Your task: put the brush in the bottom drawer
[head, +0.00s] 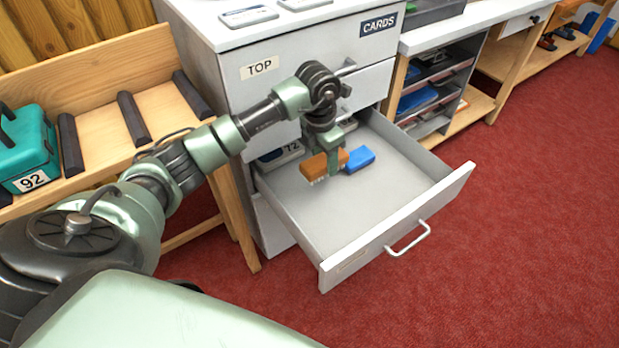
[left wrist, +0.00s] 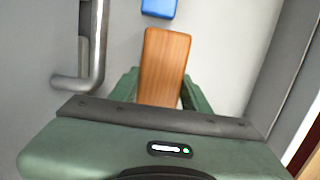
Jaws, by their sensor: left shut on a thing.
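The brush (head: 318,167) has an orange-brown wooden back and pale bristles pointing down. My left gripper (head: 331,160) points down and is shut on it, over the inside of an open drawer. I cannot tell whether the bristles touch the drawer floor. In the left wrist view the brush (left wrist: 166,62) sticks out from between the green fingers. The open drawer (head: 350,215) is grey, pulled well out, low in the white cabinet, below closed drawer fronts. My right gripper is not in view.
A blue block (head: 360,159) lies in the drawer just right of the brush. A dark item marked 72 (head: 283,153) sits at the drawer's back left. A closed drawer's handle (left wrist: 92,45) is close to the left gripper. The drawer's front half is clear.

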